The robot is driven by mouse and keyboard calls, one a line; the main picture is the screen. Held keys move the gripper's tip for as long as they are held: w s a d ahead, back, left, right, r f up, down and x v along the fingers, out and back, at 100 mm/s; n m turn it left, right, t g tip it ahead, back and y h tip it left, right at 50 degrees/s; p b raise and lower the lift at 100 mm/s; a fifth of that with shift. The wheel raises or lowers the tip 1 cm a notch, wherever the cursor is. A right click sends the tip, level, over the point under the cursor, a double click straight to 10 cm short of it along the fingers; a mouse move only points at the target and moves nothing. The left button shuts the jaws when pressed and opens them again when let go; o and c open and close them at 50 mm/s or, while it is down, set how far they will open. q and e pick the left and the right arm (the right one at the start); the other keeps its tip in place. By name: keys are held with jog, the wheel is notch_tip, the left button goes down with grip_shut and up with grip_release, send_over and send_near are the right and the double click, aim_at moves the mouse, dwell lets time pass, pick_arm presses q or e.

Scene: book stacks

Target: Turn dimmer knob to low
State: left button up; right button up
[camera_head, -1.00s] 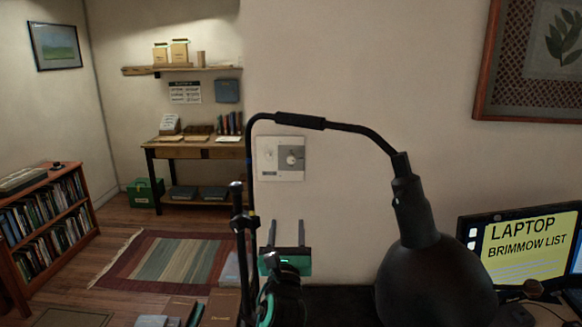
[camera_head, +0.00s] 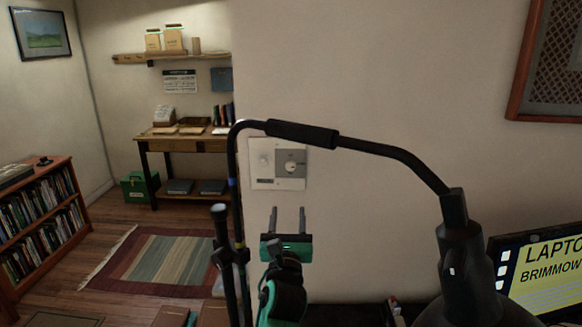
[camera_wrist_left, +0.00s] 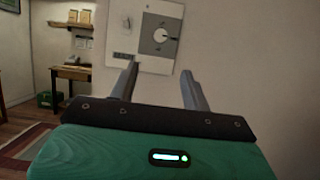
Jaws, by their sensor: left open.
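The dimmer knob (camera_head: 291,167) is a round knob on the grey right part of a pale wall plate (camera_head: 262,178). In the left wrist view the knob (camera_wrist_left: 160,35) shows beyond the fingertips, with a dark mark on its right side. My left gripper (camera_head: 288,210) is open and empty, fingers pointing toward the wall, below the plate in the head view. In the left wrist view a gap shows between its fingers (camera_wrist_left: 159,70) and the plate (camera_wrist_left: 143,62); nothing touches the knob. My right gripper is not in view.
A bookshelf (camera_head: 40,215), a rug (camera_head: 165,260) and a wooden desk (camera_head: 180,145) are farther left.

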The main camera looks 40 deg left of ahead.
aim_at(290, 169)
pick_arm(q)
jog(key=p+x, duration=0.1)
jog(key=x, duration=0.3)
jog(key=p+x, duration=0.2)
jog(key=x, duration=0.2)
jog(key=p+x, duration=0.1)
jog(key=x, duration=0.3)
jog(key=shift+r, duration=0.45)
jog(key=shift+w+a+r+p, duration=0.15)
jog(key=shift+w+a+p, duration=0.05)
jog(key=shift+p, duration=0.2)
jog(key=shift+w+a, duration=0.35)
jog(key=shift+w, duration=0.05)
jog(key=c, duration=1)
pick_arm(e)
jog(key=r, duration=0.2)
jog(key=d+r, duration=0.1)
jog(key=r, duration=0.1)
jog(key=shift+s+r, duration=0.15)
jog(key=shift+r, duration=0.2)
